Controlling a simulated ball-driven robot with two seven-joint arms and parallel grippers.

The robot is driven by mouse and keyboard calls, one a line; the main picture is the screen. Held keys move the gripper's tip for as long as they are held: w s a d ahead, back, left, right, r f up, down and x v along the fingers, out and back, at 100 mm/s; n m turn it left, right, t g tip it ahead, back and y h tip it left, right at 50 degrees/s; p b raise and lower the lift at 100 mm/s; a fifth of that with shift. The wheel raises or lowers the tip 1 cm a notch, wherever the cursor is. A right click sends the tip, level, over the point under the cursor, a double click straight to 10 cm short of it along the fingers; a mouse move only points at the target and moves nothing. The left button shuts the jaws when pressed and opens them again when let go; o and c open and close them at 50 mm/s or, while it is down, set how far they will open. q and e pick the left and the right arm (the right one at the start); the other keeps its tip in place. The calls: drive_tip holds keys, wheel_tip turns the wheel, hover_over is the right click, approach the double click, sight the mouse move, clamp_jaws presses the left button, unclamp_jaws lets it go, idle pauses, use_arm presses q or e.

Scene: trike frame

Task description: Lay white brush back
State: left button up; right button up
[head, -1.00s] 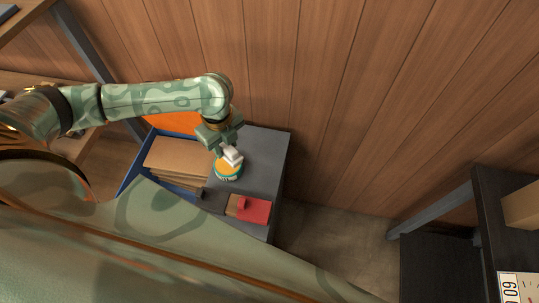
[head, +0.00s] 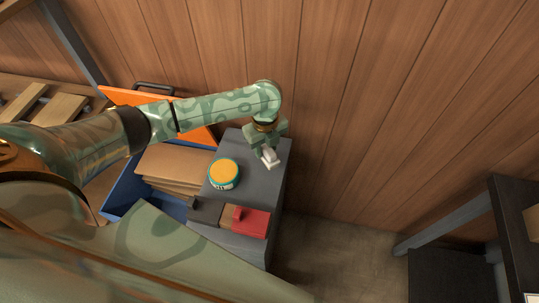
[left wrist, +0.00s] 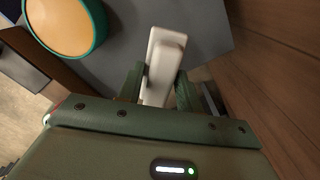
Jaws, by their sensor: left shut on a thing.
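The white brush (head: 270,158) is in my left gripper (head: 266,148), over the right part of the grey cabinet top (head: 255,193). In the left wrist view the white brush (left wrist: 163,58) sits between the two fingers (left wrist: 161,88), which are shut on it. I cannot tell whether the brush touches the top. A round tin with a yellow lid (head: 224,172) stands to the left of the brush, apart from it; it also shows in the left wrist view (left wrist: 66,22). My right gripper is not in view.
A blue box with brown boards (head: 170,168) and an orange lid (head: 190,125) are to the left. A wooden wall (head: 350,90) rises behind. A dark shelf (head: 515,225) is at the right.

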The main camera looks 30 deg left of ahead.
use_arm(q)
drive_tip(key=shift+w+d+f, duration=0.15)
drive_tip(key=shift+w+f, duration=0.05)
drive_tip(key=shift+f, duration=0.15)
wheel_tip(320, 180, down, 4)
drive_tip(key=shift+w+d+r+b, duration=0.1)
drive_tip(key=shift+w+r+b, duration=0.1)
drive_tip(key=shift+b, duration=0.9)
drive_tip(key=shift+r, duration=0.15)
drive_tip(key=o, duration=1)
wheel_tip(320, 180, up, 12)
drive_tip(key=p, duration=0.6)
drive_tip(key=shift+s, duration=0.1)
